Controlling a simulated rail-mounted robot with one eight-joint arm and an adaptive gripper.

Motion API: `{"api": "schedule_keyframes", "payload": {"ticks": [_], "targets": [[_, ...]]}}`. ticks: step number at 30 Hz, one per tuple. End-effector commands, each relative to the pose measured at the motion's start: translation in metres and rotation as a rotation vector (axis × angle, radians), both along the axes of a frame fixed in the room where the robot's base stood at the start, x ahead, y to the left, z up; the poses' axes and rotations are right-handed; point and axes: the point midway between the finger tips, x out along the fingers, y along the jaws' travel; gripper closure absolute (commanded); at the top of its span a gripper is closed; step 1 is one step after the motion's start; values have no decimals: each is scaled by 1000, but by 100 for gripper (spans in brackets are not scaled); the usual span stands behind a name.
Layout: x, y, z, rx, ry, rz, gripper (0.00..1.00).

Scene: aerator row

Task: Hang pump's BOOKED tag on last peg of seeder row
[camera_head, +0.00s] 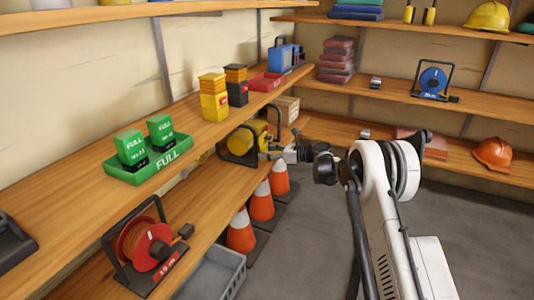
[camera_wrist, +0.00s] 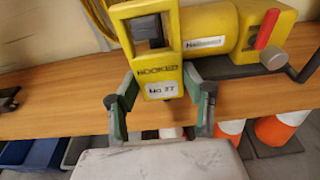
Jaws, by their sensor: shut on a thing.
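The yellow tag (camera_wrist: 172,60) has a square opening near its top, dark lettering that seems to read BOOKED, and a white number label. My gripper (camera_wrist: 160,88) is shut on its lower part, one finger at each side. The yellow pump (camera_wrist: 215,30), with a red lever, is right behind and beside the tag; I cannot tell whether the tag still touches it. In the head view the pump (camera_head: 240,142) lies on the lower left shelf, with my gripper (camera_head: 282,151) at its right end. The tag is not clear there. I make out no seeder row or peg.
The lower shelf (camera_wrist: 60,95) runs beneath the pump. Orange cones (camera_head: 262,202) and a grey crate (camera_head: 215,272) stand below it. A cable reel (camera_head: 145,245) is nearer on this shelf. The upper shelf (camera_head: 200,130) overhangs it. The floor at right is mostly open.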

Motion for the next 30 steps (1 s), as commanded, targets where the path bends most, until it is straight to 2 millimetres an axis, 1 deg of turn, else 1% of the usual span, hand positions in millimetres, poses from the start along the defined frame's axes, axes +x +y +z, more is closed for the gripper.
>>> {"api": "schedule_keyframes", "payload": {"ticks": [10,24,30], "targets": [[0,0,1,0,0,0,78],[0,0,15,0,0,0,78],[0,0,16,0,0,0,78]]}}
